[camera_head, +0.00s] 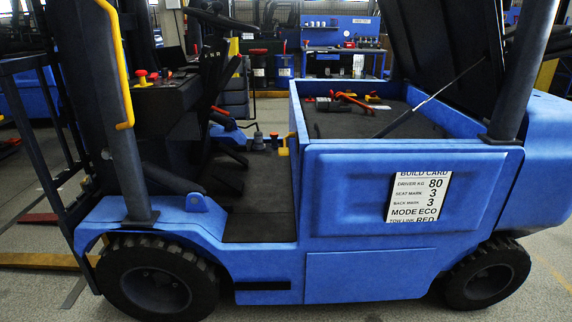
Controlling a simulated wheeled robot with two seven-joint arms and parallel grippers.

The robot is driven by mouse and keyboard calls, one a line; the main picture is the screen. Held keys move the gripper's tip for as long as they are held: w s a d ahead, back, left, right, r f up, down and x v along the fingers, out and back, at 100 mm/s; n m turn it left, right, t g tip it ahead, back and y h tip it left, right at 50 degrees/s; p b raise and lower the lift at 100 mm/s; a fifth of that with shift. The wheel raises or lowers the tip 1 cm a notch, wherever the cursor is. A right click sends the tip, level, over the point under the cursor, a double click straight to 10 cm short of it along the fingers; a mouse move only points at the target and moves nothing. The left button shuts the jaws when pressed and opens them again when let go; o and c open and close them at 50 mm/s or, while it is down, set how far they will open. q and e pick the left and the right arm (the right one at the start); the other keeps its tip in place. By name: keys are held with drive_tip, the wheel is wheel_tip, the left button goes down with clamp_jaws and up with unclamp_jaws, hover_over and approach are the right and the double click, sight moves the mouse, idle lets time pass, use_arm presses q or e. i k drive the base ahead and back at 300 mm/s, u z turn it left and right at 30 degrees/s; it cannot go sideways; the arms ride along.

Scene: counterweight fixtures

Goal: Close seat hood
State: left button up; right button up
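A blue forklift fills the view, seen from its side. What looks like the seat hood (446,45) is a large dark panel raised steeply at the upper right, its top cut off by the picture edge. A thin dark strut (428,98) runs from below up to it. Under it the blue-walled compartment (298,108) is open at the top. Neither of my grippers shows.
Red-handled items (352,101) lie in the open compartment. A build card (418,196) is on the blue side panel. Dark overhead-guard posts (511,75) and (112,110) stand at right and left. A blue workbench (343,50) is behind.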

sight(431, 42)
drive_tip(key=u, duration=1.25)
drive_tip(key=i, duration=1.05)
drive_tip(key=z, duration=0.2)
